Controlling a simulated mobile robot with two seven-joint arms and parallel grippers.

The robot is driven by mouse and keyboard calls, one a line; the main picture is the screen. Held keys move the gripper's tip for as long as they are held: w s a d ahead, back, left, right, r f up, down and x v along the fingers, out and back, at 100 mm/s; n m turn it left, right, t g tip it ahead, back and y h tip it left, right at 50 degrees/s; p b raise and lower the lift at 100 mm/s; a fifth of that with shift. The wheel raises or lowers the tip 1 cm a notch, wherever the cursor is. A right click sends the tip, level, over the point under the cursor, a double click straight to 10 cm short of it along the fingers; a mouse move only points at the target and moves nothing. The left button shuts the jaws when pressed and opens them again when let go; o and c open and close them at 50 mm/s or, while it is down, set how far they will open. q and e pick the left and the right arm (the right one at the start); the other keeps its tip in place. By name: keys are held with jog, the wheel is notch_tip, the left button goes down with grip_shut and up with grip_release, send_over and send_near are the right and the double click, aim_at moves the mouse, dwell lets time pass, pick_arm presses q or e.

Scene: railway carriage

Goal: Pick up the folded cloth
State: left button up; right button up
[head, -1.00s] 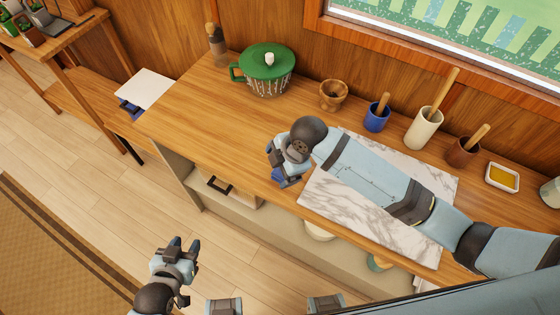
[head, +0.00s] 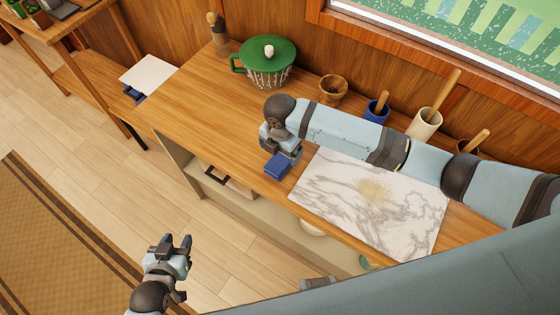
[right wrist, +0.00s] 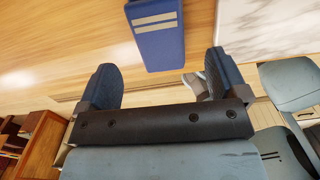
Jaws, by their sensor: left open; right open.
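The folded cloth (head: 278,166) is a small blue block on the wooden counter, near its front edge and left of the marble board. In the right wrist view the cloth (right wrist: 158,42) is blue with two cream stripes. My right gripper (head: 281,150) is close to the cloth, on its far side in the head view. Its two fingers (right wrist: 164,72) are apart and empty, with the cloth just beyond the tips, between their lines. My left gripper (head: 175,245) is open and empty, low over the floor in front of the counter.
The marble board (head: 330,205) has a yellowish powdery patch. A drawer (head: 225,181) is below the counter edge.

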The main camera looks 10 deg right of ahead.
aim_at(280, 160)
notch_tip(280, 160, down, 6)
jog(key=shift+s+a+r+p, duration=0.1)
jog(key=shift+s+r+p, duration=0.1)
jog(key=shift+p, duration=0.45)
jog(key=shift+w+f, duration=0.1)
jog(key=shift+f, duration=0.15)
jog(key=c, duration=1)
jog(key=shift+r, duration=0.1)
notch_tip(280, 160, up, 20)
jog(key=b, duration=0.2)
